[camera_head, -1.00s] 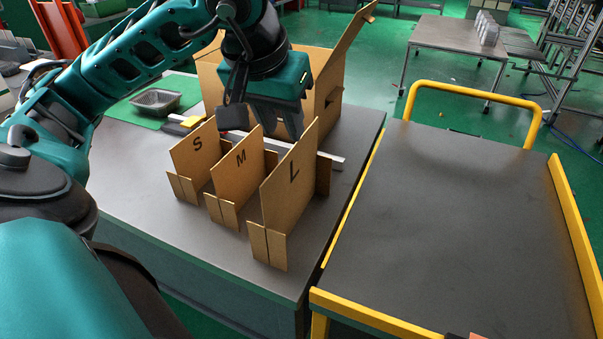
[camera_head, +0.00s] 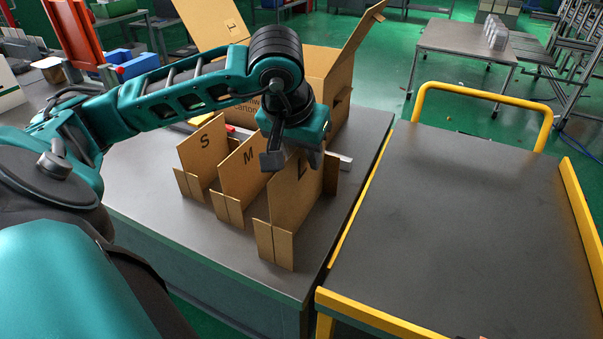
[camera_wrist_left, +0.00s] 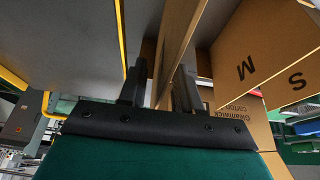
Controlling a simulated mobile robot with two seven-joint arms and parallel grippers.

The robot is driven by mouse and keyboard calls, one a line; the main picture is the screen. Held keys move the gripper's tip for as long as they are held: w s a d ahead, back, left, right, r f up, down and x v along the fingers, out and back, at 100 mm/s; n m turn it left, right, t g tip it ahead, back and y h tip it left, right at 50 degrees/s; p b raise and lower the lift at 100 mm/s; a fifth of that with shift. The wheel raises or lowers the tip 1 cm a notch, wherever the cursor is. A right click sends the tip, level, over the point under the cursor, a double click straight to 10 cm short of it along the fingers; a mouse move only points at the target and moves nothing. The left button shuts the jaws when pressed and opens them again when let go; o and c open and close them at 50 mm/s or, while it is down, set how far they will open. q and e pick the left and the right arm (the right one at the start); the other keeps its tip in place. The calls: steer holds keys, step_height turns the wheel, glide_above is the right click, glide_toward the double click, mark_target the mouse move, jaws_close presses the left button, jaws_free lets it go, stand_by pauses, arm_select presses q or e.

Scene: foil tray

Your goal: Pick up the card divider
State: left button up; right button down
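Three brown card dividers stand upright in a row on the grey table, marked S (camera_head: 203,151), M (camera_head: 243,171) and L (camera_head: 283,212). My left gripper (camera_head: 312,156) is down at the top of the L divider and hides part of its letter. In the left wrist view the open fingers of the left gripper (camera_wrist_left: 160,88) stand either side of the L divider's panel (camera_wrist_left: 177,40), with a gap visible beside it. The M divider (camera_wrist_left: 240,60) and S divider (camera_wrist_left: 292,80) show to the right there. My right gripper is not in view.
A large open carton (camera_head: 335,85) stands behind the dividers. A cart (camera_head: 455,220) with yellow rails is to the right, its dark top empty. The M divider stands close beside L. The table (camera_head: 190,235) is clear in front of the dividers.

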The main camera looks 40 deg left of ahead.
arm_select(q)
steer(key=shift+f+b, duration=0.25)
steer(key=shift+b, duration=0.15)
stand_by(0.3)
steer(key=shift+c, duration=0.3)
jaws_close()
